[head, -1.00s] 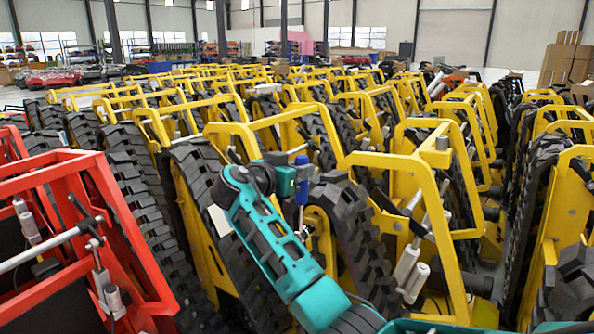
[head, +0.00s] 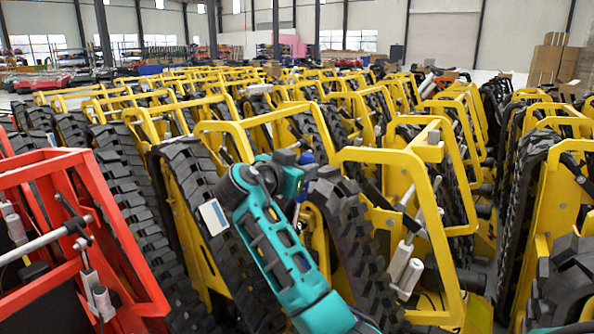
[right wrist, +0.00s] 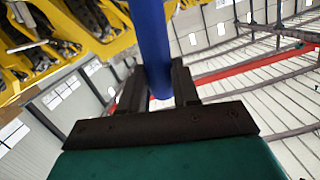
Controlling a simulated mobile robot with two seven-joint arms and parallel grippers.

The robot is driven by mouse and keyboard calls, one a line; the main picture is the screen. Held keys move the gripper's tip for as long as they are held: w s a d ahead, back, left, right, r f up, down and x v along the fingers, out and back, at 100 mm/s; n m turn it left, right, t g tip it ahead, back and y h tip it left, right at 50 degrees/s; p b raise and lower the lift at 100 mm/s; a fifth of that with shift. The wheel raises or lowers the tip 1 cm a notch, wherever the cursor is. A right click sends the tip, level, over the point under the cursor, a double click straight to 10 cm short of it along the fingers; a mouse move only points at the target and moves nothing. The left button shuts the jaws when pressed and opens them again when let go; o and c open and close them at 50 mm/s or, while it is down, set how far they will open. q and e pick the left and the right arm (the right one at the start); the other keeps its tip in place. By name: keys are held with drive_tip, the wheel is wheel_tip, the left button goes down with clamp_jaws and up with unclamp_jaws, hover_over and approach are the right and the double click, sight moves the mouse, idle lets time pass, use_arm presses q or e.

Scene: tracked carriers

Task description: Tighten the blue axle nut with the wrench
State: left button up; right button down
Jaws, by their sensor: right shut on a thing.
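My right gripper (head: 305,172) is at the end of the teal arm, among the yellow carriers in the middle of the head view. It is mostly hidden behind my own wrist. In the right wrist view, its two dark fingers (right wrist: 157,88) are shut on a blue rod-like handle (right wrist: 151,40), which I take to be the wrench's. A bit of this blue shows in the head view (head: 307,157). I cannot make out the blue axle nut in either view. My left gripper is not in view.
Yellow tracked carriers (head: 395,157) stand in close rows around my arm. A black rubber track (head: 345,222) is just right of my wrist. A red carrier frame (head: 128,235) stands at the left. Little free room shows between the machines.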

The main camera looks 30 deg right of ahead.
drive_tip(key=shift+s, duration=0.15)
drive_tip(key=shift+s+d+f+m+b, duration=0.2)
drive_tip(key=shift+s+d+m+b, duration=0.2)
drive_tip(key=shift+s+m+b, duration=0.35)
drive_tip(key=shift+s+d+f+m+t+b, duration=0.15)
drive_tip(key=shift+s+m+b, duration=0.05)
drive_tip(key=shift+s+b, duration=0.3)
drive_tip(key=shift+s+d+f+m+t+b, duration=0.15)
drive_tip(key=shift+s+b, duration=0.2)
drive_tip(key=shift+b, duration=0.25)
